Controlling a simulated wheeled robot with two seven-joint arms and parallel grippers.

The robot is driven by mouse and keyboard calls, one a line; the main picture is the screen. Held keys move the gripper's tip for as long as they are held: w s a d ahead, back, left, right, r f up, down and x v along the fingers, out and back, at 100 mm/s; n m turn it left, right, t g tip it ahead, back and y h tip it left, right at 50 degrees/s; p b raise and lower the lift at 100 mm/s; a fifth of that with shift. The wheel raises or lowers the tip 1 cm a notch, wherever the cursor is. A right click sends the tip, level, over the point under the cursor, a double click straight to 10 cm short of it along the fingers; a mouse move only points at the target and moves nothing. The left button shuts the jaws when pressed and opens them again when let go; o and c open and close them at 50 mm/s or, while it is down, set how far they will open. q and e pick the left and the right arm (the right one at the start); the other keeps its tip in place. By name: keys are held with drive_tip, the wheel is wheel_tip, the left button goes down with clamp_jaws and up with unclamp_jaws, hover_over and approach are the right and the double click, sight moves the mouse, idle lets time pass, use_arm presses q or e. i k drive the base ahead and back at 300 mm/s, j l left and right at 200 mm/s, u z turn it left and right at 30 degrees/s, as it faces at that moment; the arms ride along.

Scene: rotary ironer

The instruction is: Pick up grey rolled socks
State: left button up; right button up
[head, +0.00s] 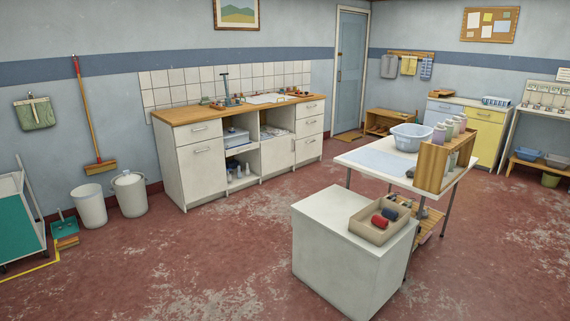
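I cannot pick out grey rolled socks for certain. A beige open tray (361,226) sits on the white cabinet (340,245) in the right foreground. In it lie a red roll (378,220) and a dark blue roll (390,213). Small greyish items (403,200) show at the tray's back right, too small to tell what they are. Neither of my grippers is in view.
Behind the cabinet stands a table (350,157) with a light blue basin (410,137) and a wooden rack (432,165) of bottles. A long counter (185,116) lines the back wall. White bins (90,208) stand left. The red floor at front left is clear.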

sight(411, 172)
drive_tip(key=i+j, duration=0.15)
drive_tip(key=i, duration=0.5)
drive_tip(key=i+j, duration=0.1)
drive_tip(key=i, duration=0.55)
drive_tip(key=i+j, duration=0.15)
drive_tip(key=i, duration=0.5)
drive_tip(key=i+j+z, duration=0.1)
drive_tip(key=i+z, duration=0.35)
drive_tip(key=i+j+z, duration=0.2)
drive_tip(key=z, duration=0.25)
drive_tip(key=i+j+z, duration=0.25)
drive_tip(key=z, duration=0.2)
drive_tip(key=i+j+z, duration=0.2)
drive_tip(key=j+z, duration=0.25)
